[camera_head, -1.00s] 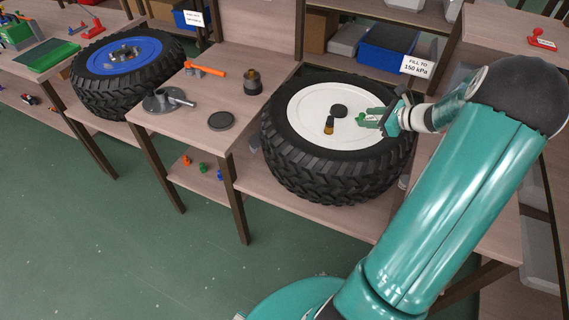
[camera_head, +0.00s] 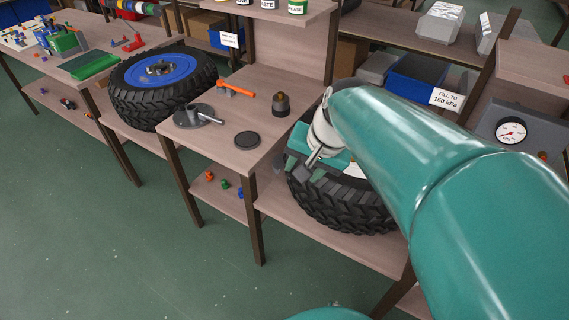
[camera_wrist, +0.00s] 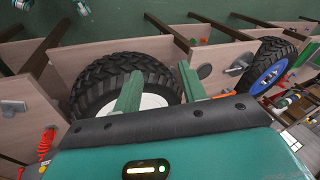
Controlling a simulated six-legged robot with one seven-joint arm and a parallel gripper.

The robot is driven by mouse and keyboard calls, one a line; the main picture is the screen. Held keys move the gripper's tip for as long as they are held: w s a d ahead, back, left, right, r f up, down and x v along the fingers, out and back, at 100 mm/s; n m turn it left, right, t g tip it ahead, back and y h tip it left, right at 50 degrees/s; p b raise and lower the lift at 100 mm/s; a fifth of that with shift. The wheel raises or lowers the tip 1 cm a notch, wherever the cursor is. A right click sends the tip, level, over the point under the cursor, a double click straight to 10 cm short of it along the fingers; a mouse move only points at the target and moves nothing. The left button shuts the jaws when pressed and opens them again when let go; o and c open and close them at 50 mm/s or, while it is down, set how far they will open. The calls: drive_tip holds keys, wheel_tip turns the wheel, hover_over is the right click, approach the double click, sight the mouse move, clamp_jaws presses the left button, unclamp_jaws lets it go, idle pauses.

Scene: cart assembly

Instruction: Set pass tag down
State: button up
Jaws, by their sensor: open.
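I cannot make out a pass tag in either current view. My gripper (camera_head: 303,170) is over the left part of the tyre with the white rim (camera_head: 345,212), and my arm hides most of that wheel in the head view. In the wrist view my gripper (camera_wrist: 160,68) has its two green fingers spread apart, with nothing seen between them. Beyond them are the black tyre (camera_wrist: 98,82) and part of its white rim (camera_wrist: 153,101). The middle of the rim is hidden by my gripper.
The bench to the left holds a black disc (camera_head: 247,139), a dark cylinder (camera_head: 281,104), a grey flanged part (camera_head: 198,115) and an orange-handled tool (camera_head: 235,88). A blue-rimmed wheel (camera_head: 162,70) lies farther left. A pressure gauge (camera_head: 510,131) stands at right.

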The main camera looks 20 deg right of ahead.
drive_tip(key=s+a+r+n+t+h, duration=0.1)
drive_tip(key=s+a+r+n, duration=0.1)
drive_tip(key=s+a+n, duration=0.2)
drive_tip(key=shift+s+n+t+h, duration=0.3)
drive_tip(key=shift+s+n+h, duration=0.1)
drive_tip(key=shift+s+n, duration=1.5)
drive_tip(key=shift+s+a, duration=0.1)
drive_tip(key=shift+s, duration=0.05)
